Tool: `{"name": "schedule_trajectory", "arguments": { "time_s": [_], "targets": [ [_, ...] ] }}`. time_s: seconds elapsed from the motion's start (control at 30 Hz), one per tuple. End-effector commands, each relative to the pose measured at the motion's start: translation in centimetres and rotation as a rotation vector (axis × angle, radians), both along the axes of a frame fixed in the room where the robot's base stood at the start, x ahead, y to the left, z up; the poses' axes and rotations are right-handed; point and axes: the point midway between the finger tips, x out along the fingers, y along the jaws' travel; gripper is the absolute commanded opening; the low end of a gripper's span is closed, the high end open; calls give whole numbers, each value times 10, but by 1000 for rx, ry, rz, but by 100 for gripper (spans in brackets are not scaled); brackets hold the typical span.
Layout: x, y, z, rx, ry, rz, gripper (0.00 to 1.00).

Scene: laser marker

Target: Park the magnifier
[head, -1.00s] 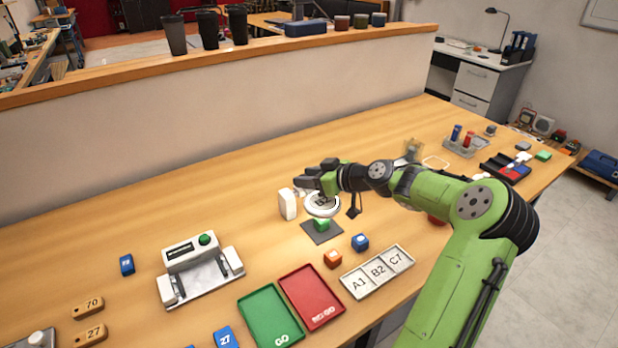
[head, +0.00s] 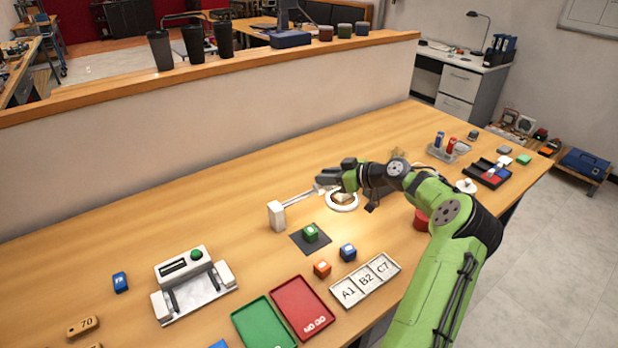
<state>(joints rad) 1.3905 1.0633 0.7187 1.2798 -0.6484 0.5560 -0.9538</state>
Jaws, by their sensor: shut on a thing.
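The magnifier is a white ring lens (head: 342,202) on a pale swing arm (head: 300,198) that comes from a white upright base (head: 277,216). The ring is to the right of the base, behind and right of the dark square mat (head: 298,241). A green cube (head: 310,232) sits on that mat, clear of the ring. My gripper (head: 324,184) is shut on the magnifier at the ring's left rear edge. The fingers and wrist hide part of the ring and the exact contact.
Orange (head: 322,269) and blue (head: 348,253) cubes stand in front of the mat. The label tray (head: 365,279), red tray (head: 303,307) and green tray (head: 263,325) lie nearer. A white measuring device (head: 192,284) is at left. The table behind the magnifier is clear.

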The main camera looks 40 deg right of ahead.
Motion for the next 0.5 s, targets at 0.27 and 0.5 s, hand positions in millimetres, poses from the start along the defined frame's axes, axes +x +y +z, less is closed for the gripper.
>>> {"name": "schedule_trajectory", "arguments": {
  "time_s": [0.27, 0.5],
  "targets": [
    [-1, -19, 2, -5, -3, -2, 0],
    [-1, -20, 2, -7, -5, -6, 28]
  ]
}}
